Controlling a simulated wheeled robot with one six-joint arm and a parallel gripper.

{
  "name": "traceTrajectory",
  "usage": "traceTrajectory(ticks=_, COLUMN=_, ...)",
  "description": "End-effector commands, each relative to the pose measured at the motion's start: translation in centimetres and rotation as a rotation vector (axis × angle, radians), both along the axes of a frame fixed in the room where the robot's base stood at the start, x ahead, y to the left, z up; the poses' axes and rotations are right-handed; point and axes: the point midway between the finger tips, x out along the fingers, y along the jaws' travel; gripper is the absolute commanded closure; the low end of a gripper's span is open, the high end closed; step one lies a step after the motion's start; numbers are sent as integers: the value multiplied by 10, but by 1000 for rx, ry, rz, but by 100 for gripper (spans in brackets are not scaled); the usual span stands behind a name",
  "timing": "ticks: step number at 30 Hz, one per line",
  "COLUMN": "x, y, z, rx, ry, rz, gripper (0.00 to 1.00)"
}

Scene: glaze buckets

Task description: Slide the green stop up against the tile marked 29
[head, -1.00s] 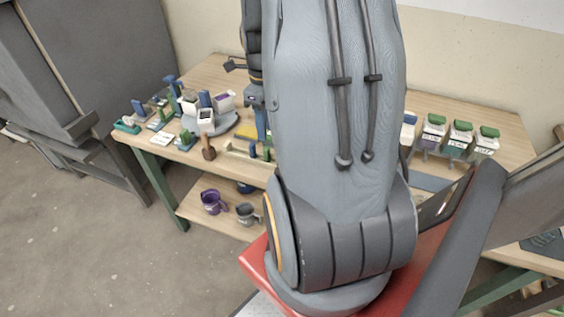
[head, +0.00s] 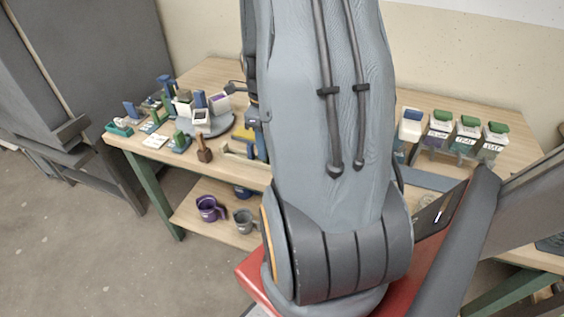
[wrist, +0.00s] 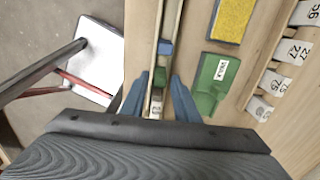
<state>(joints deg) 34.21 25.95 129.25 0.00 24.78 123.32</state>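In the wrist view my gripper (wrist: 160,80) has its two blue fingers apart, one on each side of a narrow pale rail (wrist: 177,20). A blue block (wrist: 165,48) sits in the rail beyond the fingertips. Another small bluish block (wrist: 159,76) shows between the fingers. A small pale piece with dark marks (wrist: 156,108) lies nearer my wrist in the rail; its marking is unreadable. I cannot make out a green stop in the rail, nor a tile reading 29. In the head view my arm hides the gripper and part of the rail (head: 236,152).
Right of the rail in the wrist view lie a green labelled piece (wrist: 213,82), a yellow-topped pad (wrist: 231,20) and white numbered tags (wrist: 291,50). In the head view, green-lidded containers (head: 467,134) stand at right and a crowded turntable (head: 218,133) at left. Mugs (head: 209,208) sit below.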

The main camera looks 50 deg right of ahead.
Motion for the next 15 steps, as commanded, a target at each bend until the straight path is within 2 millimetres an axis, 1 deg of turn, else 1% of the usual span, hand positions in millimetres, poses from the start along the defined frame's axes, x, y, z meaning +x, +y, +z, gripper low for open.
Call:
traceTrajectory(ticks=1, x=0, y=0, z=0, rx=0, ry=0, rz=0, gripper=81)
traceTrajectory(ticks=4, x=0, y=0, z=0, rx=0, ry=0, rz=0, gripper=98)
traceTrajectory(ticks=5, x=0, y=0, z=0, rx=0, ry=0, rz=0, gripper=100)
traceTrajectory(ticks=11, x=-2, y=-1, z=0, rx=0, ry=0, rz=-1, gripper=100)
traceTrajectory(ticks=15, x=-8, y=-3, z=1, rx=1, ry=1, rz=-2, gripper=100)
